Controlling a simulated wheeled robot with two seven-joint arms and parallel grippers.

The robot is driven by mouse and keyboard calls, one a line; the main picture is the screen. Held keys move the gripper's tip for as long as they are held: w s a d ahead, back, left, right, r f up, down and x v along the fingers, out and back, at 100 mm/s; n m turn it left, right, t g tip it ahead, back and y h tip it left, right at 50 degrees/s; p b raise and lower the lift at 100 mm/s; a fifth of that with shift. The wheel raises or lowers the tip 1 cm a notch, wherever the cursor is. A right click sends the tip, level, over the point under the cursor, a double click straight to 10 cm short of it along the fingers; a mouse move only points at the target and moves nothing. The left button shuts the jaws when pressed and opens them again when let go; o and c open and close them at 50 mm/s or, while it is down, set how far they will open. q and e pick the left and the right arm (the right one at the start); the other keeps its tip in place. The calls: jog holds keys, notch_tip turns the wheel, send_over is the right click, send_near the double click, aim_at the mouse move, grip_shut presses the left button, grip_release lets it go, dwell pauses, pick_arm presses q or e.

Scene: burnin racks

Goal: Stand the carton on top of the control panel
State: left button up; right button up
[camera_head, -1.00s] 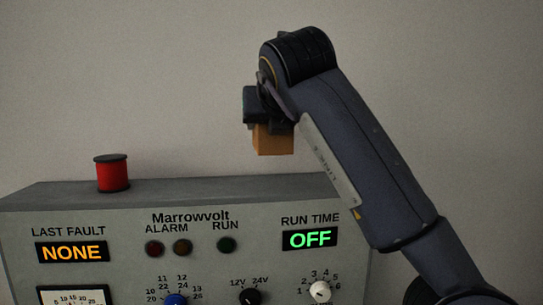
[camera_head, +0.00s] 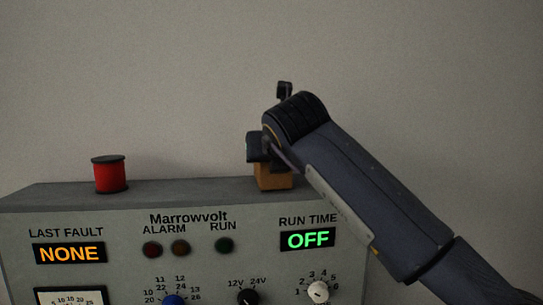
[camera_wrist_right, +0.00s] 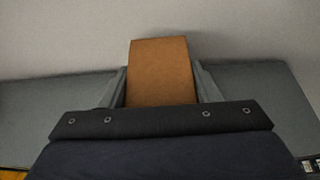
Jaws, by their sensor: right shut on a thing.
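The carton (camera_head: 273,177) is a small orange-brown box, upright in the head view, with its lower end at the top surface of the control panel. I cannot tell for sure whether it touches. The grey control panel (camera_head: 190,237) carries displays, lamps and knobs on its front. My right gripper (camera_head: 262,160) is shut on the carton from above. In the right wrist view the carton (camera_wrist_right: 161,72) sits between the two grey fingers, with the panel top (camera_wrist_right: 55,105) behind and to both sides. My left gripper is not in view.
A red spool (camera_head: 109,174) with dark rims stands on the panel top at the left. The panel top between the spool and the carton is clear. A plain wall (camera_head: 150,80) rises behind the panel.

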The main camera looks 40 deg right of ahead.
jog(key=shift+f, duration=0.2)
jog(key=o, duration=1.2)
